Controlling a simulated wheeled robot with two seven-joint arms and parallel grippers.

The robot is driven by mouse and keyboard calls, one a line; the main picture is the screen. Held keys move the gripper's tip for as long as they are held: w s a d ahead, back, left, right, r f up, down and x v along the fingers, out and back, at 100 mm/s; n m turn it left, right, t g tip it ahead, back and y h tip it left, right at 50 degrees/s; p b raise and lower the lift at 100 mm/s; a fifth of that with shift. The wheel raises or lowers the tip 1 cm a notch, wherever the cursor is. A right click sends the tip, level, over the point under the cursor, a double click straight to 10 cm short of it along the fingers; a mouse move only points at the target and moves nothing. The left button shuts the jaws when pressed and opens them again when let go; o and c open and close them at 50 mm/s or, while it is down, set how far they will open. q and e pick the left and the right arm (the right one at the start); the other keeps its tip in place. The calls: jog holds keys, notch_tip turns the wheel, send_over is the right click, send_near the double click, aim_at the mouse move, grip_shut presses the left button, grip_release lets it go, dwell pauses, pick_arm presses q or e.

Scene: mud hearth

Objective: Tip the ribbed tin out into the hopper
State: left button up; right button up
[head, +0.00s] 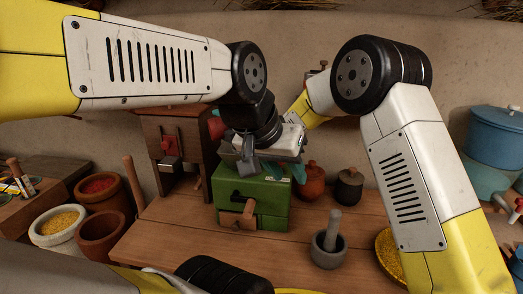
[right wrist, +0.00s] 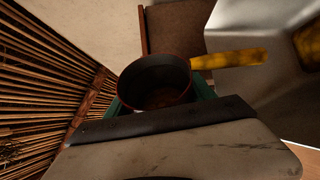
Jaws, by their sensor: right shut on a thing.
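The green box-shaped mill (head: 250,200) stands on the wooden table, with a brown knob on its front. Its top, where a hopper would be, is hidden behind my grippers. My left gripper (head: 245,158) hangs just above the mill top; its finger gap is unclear. My right gripper (right wrist: 160,98) is beside it, partly hidden, with a teal part (head: 300,172) showing. In the right wrist view a round dark vessel (right wrist: 158,84) with a reddish rim lies between teal pieces. I take it for the ribbed tin in my right gripper; its ribs and contents cannot be made out.
A grey mortar with pestle (head: 328,248), a yellow-filled dish (head: 388,258) and two small lidded jars (head: 348,187) stand right of the mill. A wooden cabinet (head: 175,145) is behind left. Filled pots (head: 58,228) stand at left. The front left tabletop is clear.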

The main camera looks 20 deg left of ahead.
jog(key=shift+w+d+f+m, duration=0.15)
jog(key=shift+f+m, duration=0.1)
jog(key=shift+m, duration=0.25)
dwell(0.7)
jog(key=shift+w+d+r+m+y+p, duration=0.1)
jog(key=shift+r+m+y+p, duration=0.1)
jog(key=shift+r+m, duration=0.3)
jog(key=shift+w+d+r+m+y+p, duration=0.1)
jog(key=shift+r+m+y+p, duration=0.15)
jog(key=shift+r, duration=0.35)
dwell(0.6)
